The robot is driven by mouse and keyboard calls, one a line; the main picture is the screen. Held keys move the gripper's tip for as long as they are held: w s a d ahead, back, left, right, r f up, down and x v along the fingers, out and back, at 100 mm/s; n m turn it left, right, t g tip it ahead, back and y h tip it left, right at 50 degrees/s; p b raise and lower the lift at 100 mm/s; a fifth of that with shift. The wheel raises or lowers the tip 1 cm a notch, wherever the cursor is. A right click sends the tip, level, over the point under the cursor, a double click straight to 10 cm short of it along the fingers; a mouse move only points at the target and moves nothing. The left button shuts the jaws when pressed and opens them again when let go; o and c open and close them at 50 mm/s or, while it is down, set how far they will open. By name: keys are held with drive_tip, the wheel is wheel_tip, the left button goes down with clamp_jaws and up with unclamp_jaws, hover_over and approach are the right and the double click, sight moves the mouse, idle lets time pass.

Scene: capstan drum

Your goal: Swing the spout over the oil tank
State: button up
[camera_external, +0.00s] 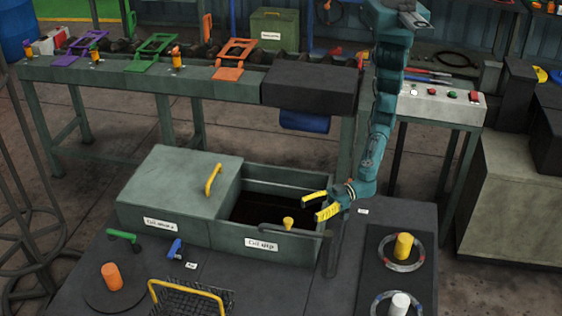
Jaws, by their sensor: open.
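A dark bar that looks like the spout (268,228) reaches left from a dark post (330,254). It carries a yellow knob (288,222) and crosses in front of the open right part of a green tank (262,245). The tank's left part has a closed lid (180,180) with a yellow handle. Both parts carry white labels too small to read surely, so I cannot tell which is the oil tank. My gripper (310,207) is open, with yellow fingers pointing left. It is above and right of the knob, apart from it and empty.
A wire basket (190,300) with a yellow handle, an orange peg (111,276) and a blue lever (175,249) are at the front. Yellow (404,246) and white (400,304) knobs with rings are at right. A conveyor bench (130,72) runs behind.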

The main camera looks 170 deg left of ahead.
sight(288, 220)
drive_tip(key=b+x, duration=0.2)
drive_tip(key=x, duration=0.7)
drive_tip(key=shift+d, duration=0.15)
clamp_jaws()
